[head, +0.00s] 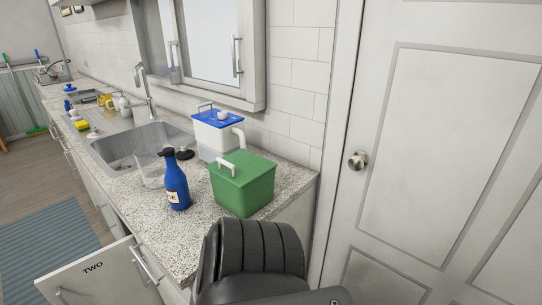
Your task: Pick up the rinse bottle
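A blue bottle (176,183) with a black top and a pale label stands upright on the speckled counter (205,225), near its front edge. It is the only thing here that looks like the rinse bottle; its label is too small to read. A clear container (151,171) stands just behind it to the left. Neither of my grippers is in view. A black ribbed part, which looks like my own arm, rises at the bottom centre in front of the counter's near end.
A green lidded box (243,185) stands right of the bottle, with a blue-lidded container (217,133) behind it. The sink (128,143) lies further left. A white door (440,150) stands at right.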

